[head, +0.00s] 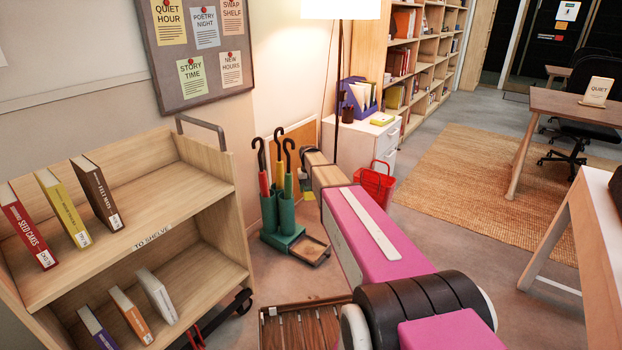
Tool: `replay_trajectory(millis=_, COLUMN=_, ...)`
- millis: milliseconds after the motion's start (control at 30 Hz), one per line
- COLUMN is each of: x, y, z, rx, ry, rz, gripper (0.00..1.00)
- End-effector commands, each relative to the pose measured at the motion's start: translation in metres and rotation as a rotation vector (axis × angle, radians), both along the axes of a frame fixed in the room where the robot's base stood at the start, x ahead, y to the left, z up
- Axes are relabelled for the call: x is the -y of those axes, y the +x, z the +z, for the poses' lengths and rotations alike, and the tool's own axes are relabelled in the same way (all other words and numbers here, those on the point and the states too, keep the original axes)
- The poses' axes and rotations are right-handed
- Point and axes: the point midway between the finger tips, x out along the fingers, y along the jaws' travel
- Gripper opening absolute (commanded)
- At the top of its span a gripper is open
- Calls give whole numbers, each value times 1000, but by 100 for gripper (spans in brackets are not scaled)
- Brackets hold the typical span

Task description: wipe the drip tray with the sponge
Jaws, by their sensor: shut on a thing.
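The drip tray (308,250) is a small, shallow brown tray on the floor, at the front right of the green umbrella stand (284,240). My arm reaches away from the lower right, and my gripper (307,178) is at its far end, small and partly hidden by the arm. A small yellow-green piece, which looks like the sponge (308,190), shows just under the arm's end. My gripper is shut on it. The sponge appears above and behind the tray in the picture, apart from it. The fingertips are not clearly seen.
Umbrellas (288,170) with hooked handles stand up from the stand, close left of my gripper. A book cart (140,230) is at the left. A lamp pole (338,90), white cabinet (350,150) and red basket (374,186) are behind. A slatted wooden thing (300,328) lies in front.

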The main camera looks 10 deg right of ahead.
Motion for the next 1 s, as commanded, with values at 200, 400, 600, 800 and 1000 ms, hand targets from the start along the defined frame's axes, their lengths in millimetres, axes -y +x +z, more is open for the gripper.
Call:
replay_trajectory(millis=200, x=2, y=50, z=-86, rx=-4, ry=0, rz=0, gripper=37)
replay_trajectory(millis=400, x=4, y=82, z=-163, rx=-4, ry=0, rz=0, gripper=37)
replay_trajectory(millis=600, x=6, y=107, z=-244, rx=-4, ry=0, rz=0, gripper=37)
replay_trajectory(millis=800, x=8, y=125, z=-325, rx=-3, ry=0, rz=0, gripper=37)
replay_trajectory(millis=1000, x=10, y=133, z=-388, rx=-2, ry=0, rz=0, gripper=37)
